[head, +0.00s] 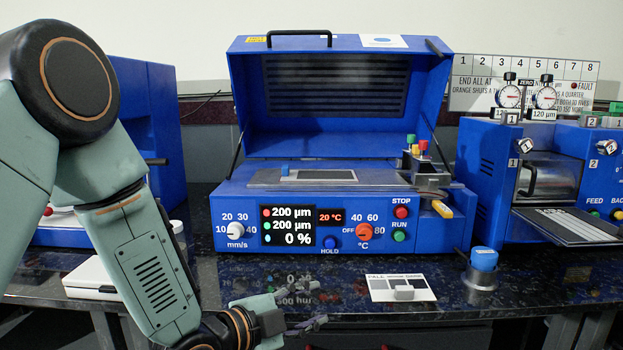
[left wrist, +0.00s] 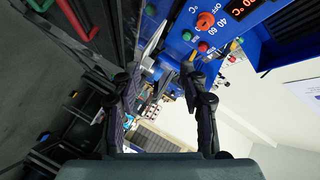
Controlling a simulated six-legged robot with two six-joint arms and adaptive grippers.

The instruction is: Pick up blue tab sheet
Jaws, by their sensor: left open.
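A small sheet with a grey-blue face and pale border (head: 318,174) lies flat on the bed of the blue coating machine. A small blue tab (head: 285,170) stands at its left end. I take this to be the blue tab sheet; it is too small to be sure. My left gripper (head: 305,309) is low in front of the machine, near the bench's front edge, below and well apart from the sheet. In the left wrist view its two dark fingers (left wrist: 161,78) are spread with nothing between them. I cannot make out the sheet there. My right gripper is not in view.
The coating machine's lid (head: 340,145) is raised behind the bed. Its front panel (head: 340,225) lies between my left gripper and the bed. A white card (head: 402,287) and a blue-capped metal cup (head: 482,268) are on the bench to the right.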

